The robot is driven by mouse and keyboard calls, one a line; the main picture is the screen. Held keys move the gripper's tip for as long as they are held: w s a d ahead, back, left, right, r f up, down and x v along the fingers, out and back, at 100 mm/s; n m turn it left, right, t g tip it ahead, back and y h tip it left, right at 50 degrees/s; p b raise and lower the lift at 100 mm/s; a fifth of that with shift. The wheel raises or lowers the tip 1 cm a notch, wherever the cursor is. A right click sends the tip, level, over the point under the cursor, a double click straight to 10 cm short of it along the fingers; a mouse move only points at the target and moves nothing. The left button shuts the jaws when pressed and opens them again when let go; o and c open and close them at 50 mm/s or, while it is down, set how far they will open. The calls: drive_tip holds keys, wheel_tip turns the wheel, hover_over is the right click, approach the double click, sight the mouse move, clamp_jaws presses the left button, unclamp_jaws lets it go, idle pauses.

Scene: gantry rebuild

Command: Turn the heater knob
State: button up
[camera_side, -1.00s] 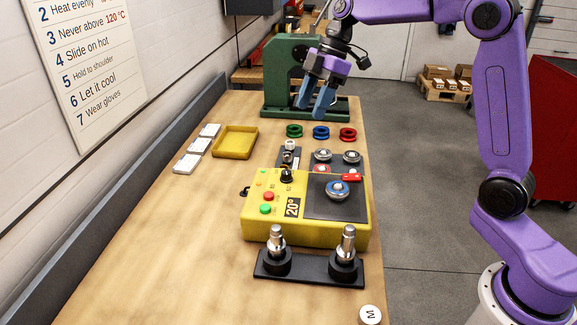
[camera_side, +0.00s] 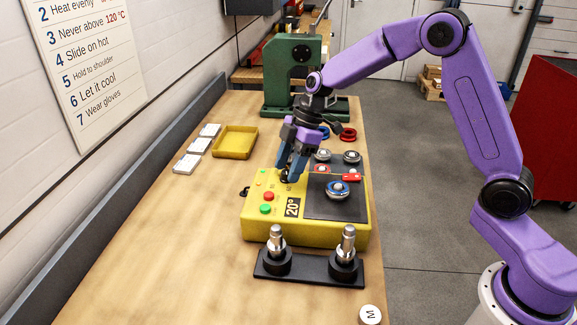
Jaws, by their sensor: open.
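The yellow heater (camera_side: 262,232) stands on the bench, with a red and a green button, a "20°" display (camera_side: 292,207) and a dark plate (camera_side: 345,207) on top. A round metal part with a blue ring (camera_side: 337,190) sits on the plate. The black heater knob (camera_side: 285,178) is at the heater's back edge, mostly hidden by my fingers. My gripper (camera_side: 288,174) points down at the knob, open, with its blue-grey fingers around or just in front of it. I cannot tell whether they touch it.
Two metal shafts in black holders (camera_side: 310,270) stand in front of the heater. Behind are round metal parts (camera_side: 352,157), a red ring (camera_side: 348,134) and a green press (camera_side: 290,75). A yellow tray (camera_side: 235,142) and white cards (camera_side: 198,146) lie to the left. The bench's front left is clear.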

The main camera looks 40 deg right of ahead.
drive_tip(key=shift+a+f, duration=0.1)
drive_tip(key=shift+f, duration=0.15)
drive_tip(key=c, duration=1)
